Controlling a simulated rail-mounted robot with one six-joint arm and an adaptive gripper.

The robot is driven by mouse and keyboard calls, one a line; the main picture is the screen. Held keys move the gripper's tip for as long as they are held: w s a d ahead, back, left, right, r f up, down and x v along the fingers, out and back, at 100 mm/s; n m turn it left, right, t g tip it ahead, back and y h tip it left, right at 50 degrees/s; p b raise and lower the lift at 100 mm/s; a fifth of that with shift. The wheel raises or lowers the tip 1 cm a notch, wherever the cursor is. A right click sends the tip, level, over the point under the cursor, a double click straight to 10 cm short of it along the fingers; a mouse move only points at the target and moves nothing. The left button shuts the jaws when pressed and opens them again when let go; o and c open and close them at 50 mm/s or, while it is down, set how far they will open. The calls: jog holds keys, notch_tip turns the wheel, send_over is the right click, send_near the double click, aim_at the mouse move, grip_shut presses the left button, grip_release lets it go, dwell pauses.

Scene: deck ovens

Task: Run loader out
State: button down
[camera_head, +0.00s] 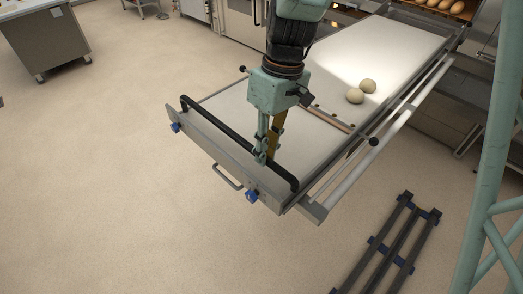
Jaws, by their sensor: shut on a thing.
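The loader (230,89) is a long flat frame with a pale belt, reaching from the oven at the top right to the picture's middle. A black bar handle (222,130) runs along its near end, above a grey end plate with blue knobs. My gripper (262,156) points down at this end and is shut on the black handle, right of its middle. The exact finger contact is small and partly hidden.
Bread loaves (446,5) lie at the top right. A dark slatted rack (393,246) is on the floor at the lower right, near a pale green post (487,150). A steel cabinet (45,40) stands at the upper left. The floor left of and before the loader is clear.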

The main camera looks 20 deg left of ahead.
jog(key=shift+s, duration=0.15)
jog(key=c, duration=2.6)
grip_release()
jog(key=shift+s+a, duration=0.15)
jog(key=shift+a, duration=0.05)
jog(key=shift+o, duration=0.2)
jog(key=shift+d+r, duration=0.1)
